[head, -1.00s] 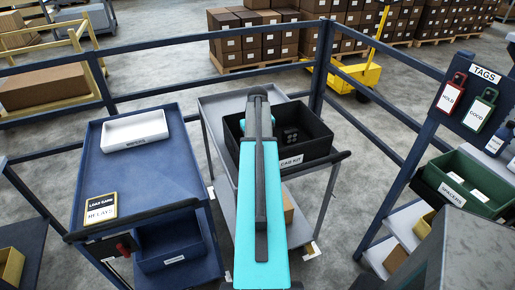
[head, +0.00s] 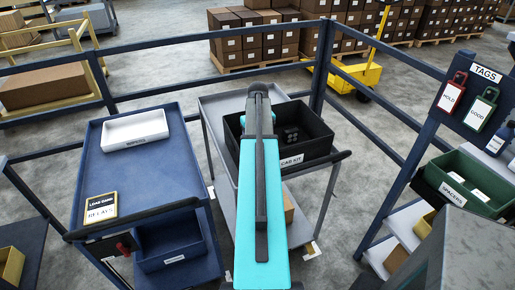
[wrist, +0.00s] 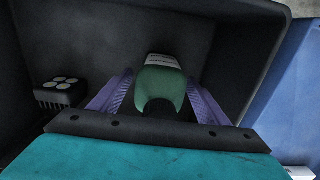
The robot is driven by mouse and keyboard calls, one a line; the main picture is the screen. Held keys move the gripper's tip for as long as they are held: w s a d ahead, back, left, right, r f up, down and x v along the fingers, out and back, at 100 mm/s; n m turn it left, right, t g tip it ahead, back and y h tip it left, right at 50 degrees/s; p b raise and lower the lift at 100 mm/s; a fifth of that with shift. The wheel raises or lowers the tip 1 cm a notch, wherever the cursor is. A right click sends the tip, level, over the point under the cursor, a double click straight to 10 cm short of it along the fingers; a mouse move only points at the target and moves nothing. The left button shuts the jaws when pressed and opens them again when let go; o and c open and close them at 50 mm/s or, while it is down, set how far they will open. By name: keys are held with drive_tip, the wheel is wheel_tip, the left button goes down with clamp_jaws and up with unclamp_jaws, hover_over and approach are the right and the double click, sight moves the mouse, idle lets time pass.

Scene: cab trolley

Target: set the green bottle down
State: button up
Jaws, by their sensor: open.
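The green bottle (wrist: 160,86) is in the wrist view, between the two purple fingers of my gripper (wrist: 158,100). It has a dark green body and a pale label at its far end. The fingers stand apart, one on each side; whether either touches it is hard to tell. The bottle is inside the black CAB KIT bin (wrist: 245,45), and its contact with the bin floor is hidden. In the head view my arm covers the bottle and the fingertips, over the left part of the CAB KIT bin (head: 318,150).
A black block with several pale round tops (wrist: 60,92) lies in the bin, left of my gripper. The bin stands on a grey trolley (head: 222,103). A blue cart (head: 140,180) with a white tray (head: 134,128) is left. A green spacers bin (head: 478,180) is right.

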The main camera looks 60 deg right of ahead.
drive_tip(key=shift+r+b, duration=1.15)
drive_tip(key=shift+r, duration=4.25)
